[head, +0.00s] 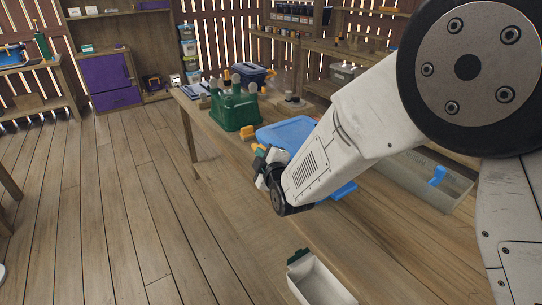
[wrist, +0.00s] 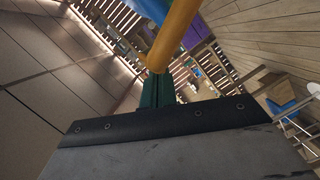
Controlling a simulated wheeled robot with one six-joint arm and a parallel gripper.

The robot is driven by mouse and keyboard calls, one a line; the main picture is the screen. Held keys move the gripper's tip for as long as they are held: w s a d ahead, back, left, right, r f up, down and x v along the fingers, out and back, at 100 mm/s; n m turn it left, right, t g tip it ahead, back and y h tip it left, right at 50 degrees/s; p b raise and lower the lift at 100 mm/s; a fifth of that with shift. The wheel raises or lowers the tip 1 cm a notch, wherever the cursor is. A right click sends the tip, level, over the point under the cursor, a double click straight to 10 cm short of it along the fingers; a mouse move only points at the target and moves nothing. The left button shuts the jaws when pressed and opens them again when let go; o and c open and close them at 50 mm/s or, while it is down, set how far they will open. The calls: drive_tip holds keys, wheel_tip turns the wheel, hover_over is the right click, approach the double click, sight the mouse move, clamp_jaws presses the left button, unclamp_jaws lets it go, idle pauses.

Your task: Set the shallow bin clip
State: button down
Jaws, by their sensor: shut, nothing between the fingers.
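A blue lid (head: 290,131) lies on the bench, partly hidden behind my arm. A blue tab (head: 343,190) shows below the arm; I cannot tell whether it belongs to the same bin. A grey open bin (head: 405,180) at the right has a blue clip (head: 437,175) on it. A pale bin (head: 322,284) with a dark green clip (head: 298,257) is at the bottom. I cannot tell which bin is the shallow one. My gripper (head: 261,156) is beside the blue lid's left edge. In the wrist view its green fingers (wrist: 158,90) are shut and empty, close to an orange-yellow bar (wrist: 174,34).
A dark green crate (head: 236,112) with bottles and a blue toolbox (head: 249,74) stand farther back on the bench. Purple cabinets (head: 108,80) stand at the back wall. The floor left of the bench is clear.

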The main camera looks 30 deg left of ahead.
drive_tip(key=s+d+r, duration=0.2)
drive_tip(key=s+d, duration=0.3)
drive_tip(key=s, duration=0.5)
drive_tip(key=shift+s+r, duration=0.15)
drive_tip(key=shift+s, duration=0.05)
